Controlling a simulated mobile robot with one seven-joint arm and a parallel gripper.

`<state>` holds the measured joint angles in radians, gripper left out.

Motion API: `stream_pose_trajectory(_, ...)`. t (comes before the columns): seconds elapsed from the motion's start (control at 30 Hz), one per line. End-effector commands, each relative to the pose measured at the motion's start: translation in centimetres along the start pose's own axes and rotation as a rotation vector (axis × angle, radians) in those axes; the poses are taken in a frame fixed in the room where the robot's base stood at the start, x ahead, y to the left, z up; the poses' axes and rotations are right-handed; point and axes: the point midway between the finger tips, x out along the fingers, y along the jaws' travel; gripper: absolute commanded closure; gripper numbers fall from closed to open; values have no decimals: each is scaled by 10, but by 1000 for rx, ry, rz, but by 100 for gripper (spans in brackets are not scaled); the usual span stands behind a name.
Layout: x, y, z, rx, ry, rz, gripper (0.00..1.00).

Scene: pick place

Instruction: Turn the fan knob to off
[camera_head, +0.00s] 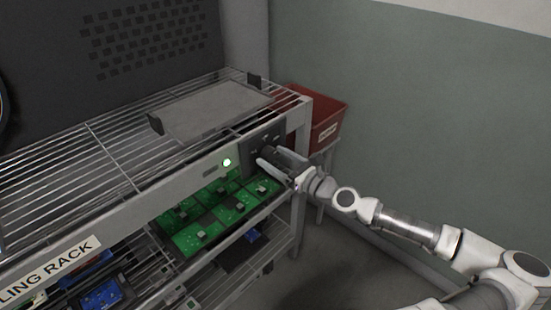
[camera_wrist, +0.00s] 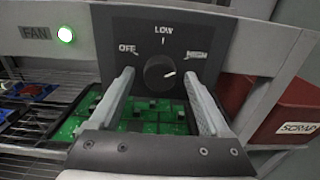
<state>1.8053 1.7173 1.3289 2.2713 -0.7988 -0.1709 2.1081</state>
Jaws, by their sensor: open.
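The fan knob (camera_wrist: 158,74) is a round dark dial on a dark control panel (camera_wrist: 212,32) in the wrist view. OFF is printed at its left, LOW above it, and a partly blurred label at its right. In the head view my gripper (camera_head: 275,162) is at the panel and hides the knob.
A lit green lamp (camera_wrist: 66,33) is beside the FAN label (camera_wrist: 35,33). Green circuit boards (camera_head: 205,220) lie on the shelf below the panel. A grey tray (camera_head: 215,108) rests on the wire rack top. A red SCRAP bin (camera_wrist: 295,112) stands to the right.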

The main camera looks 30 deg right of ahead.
Motion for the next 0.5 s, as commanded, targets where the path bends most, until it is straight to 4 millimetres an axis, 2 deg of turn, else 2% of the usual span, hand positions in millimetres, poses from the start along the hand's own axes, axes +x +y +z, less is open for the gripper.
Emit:
stream_pose_trajectory(0.23,0,0,0,0,0,0,19)
stream_pose_trajectory(0.5,0,0,0,-1,0,0,68)
